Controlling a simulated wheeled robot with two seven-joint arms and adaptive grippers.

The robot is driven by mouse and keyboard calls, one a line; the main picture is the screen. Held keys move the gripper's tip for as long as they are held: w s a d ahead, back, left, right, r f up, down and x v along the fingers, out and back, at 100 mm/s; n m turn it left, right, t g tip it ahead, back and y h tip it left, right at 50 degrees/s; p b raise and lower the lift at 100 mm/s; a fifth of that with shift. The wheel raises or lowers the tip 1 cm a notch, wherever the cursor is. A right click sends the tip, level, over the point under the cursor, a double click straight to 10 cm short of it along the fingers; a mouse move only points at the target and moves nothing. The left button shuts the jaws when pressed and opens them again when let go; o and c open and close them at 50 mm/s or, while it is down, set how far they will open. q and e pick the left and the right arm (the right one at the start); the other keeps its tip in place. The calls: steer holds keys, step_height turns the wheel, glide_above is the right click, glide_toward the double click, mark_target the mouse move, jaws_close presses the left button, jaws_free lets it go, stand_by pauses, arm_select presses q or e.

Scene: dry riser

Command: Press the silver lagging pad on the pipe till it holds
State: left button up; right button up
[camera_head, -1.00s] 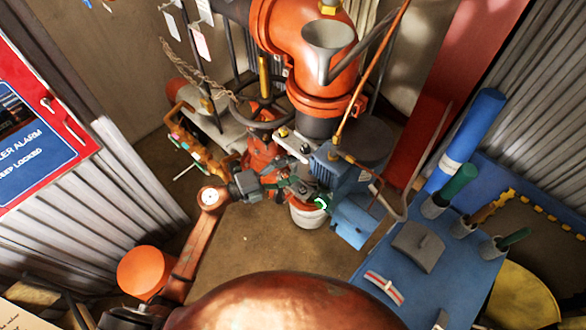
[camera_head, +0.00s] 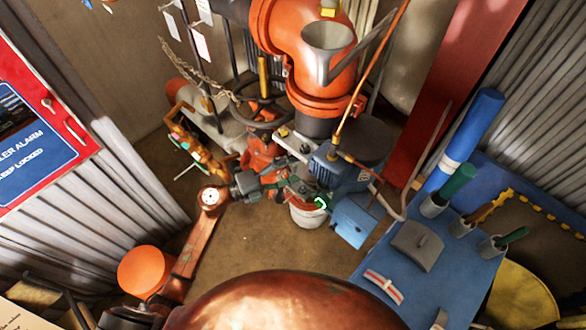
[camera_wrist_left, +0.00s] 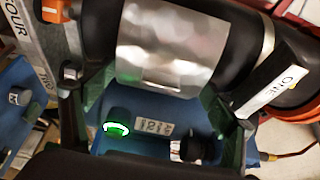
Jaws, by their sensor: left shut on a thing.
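The silver lagging pad (camera_wrist_left: 165,45) lies curved over a black pipe (camera_wrist_left: 215,50) in the left wrist view. My left gripper (camera_wrist_left: 155,115) has its dark fingers spread at the two sides of the pad. It is shut on the pad across its width; the exact finger contact is hard to see. In the head view my left gripper (camera_head: 305,188) is low beside the blue pump unit (camera_head: 345,172), and the pad cannot be made out there. My right gripper is in neither view.
A big orange pipe elbow (camera_head: 305,55) stands above the pump. A blue bench (camera_head: 440,255) with tools is at right. Brown floor (camera_head: 235,240) is clear.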

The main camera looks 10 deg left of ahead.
arm_select(q)
steer(key=shift+w+d, duration=0.25)
steer(key=shift+w, duration=0.15)
stand_by(1.4)
steer(key=o, duration=1.2)
steer(key=shift+c, duration=0.2)
steer(key=v, duration=1.2)
